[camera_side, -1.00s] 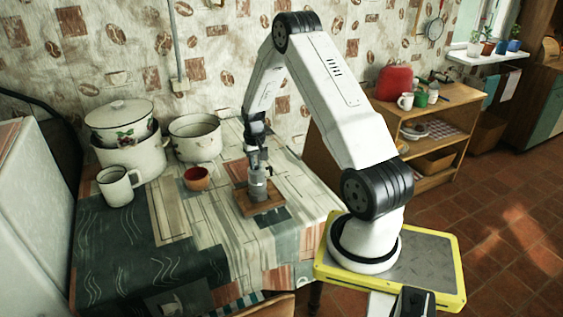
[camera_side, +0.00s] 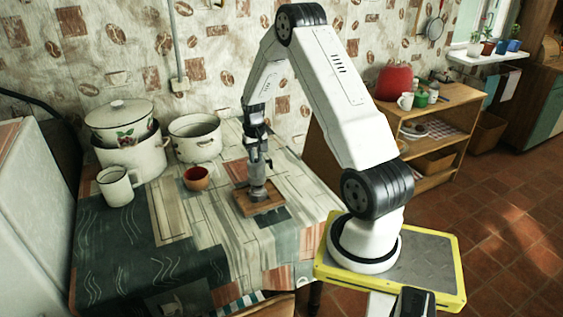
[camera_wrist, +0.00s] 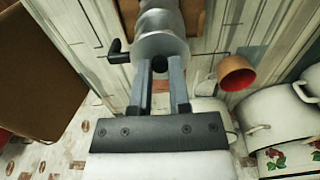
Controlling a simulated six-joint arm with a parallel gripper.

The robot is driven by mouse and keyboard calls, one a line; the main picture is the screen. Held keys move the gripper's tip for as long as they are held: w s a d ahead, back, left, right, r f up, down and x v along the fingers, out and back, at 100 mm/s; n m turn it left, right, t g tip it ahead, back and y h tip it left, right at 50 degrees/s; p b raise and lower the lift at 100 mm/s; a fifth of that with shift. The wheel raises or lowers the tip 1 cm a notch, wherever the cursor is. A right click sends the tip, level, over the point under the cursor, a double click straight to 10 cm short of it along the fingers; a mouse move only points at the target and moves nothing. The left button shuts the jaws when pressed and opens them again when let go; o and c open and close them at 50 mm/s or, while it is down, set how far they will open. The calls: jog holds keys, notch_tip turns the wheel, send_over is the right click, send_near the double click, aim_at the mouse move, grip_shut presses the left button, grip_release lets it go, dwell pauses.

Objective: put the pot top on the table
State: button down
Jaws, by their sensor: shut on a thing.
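A grey metal pot stands on a small wooden board (camera_side: 268,207) on the table, and its lower part (camera_side: 258,190) shows in the side view. My gripper (camera_side: 258,163) is above it, fingers pointing down. In the wrist view my gripper (camera_wrist: 163,92) is shut on the grey metal pot top (camera_wrist: 163,30), which has a black handle (camera_wrist: 115,52) sticking out to the left. The fingers hide part of the top. In the side view the pot looks small, and I cannot tell whether the top is apart from the lower part.
A red-brown cup (camera_side: 196,178) stands left of the board and a white mug (camera_side: 118,186) farther left. A white enamel pot (camera_side: 194,143) and a lidded pot stack (camera_side: 128,152) stand at the back left. The front of the table (camera_side: 185,262) is clear.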

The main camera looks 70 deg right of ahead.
jog(key=shift+s+d+r, duration=0.15)
jog(key=shift+s+d, duration=0.1)
jog(key=shift+s, duration=0.15)
jog(key=s+d+r, duration=0.1)
jog(key=s+r, duration=0.1)
jog(key=s, duration=0.6)
jog(key=s+d+r, duration=0.2)
jog(key=s, duration=0.6)
jog(key=w+d+f, duration=0.7)
jog(key=d+f, duration=0.2)
jog(key=d, duration=0.1)
jog(key=shift+w+f, duration=0.25)
jog(key=shift+w, duration=0.15)
jog(key=shift+f, duration=0.1)
jog(key=shift+w+d+f, duration=0.15)
jog(key=shift+f, duration=1.55)
jog(key=shift+f, duration=0.15)
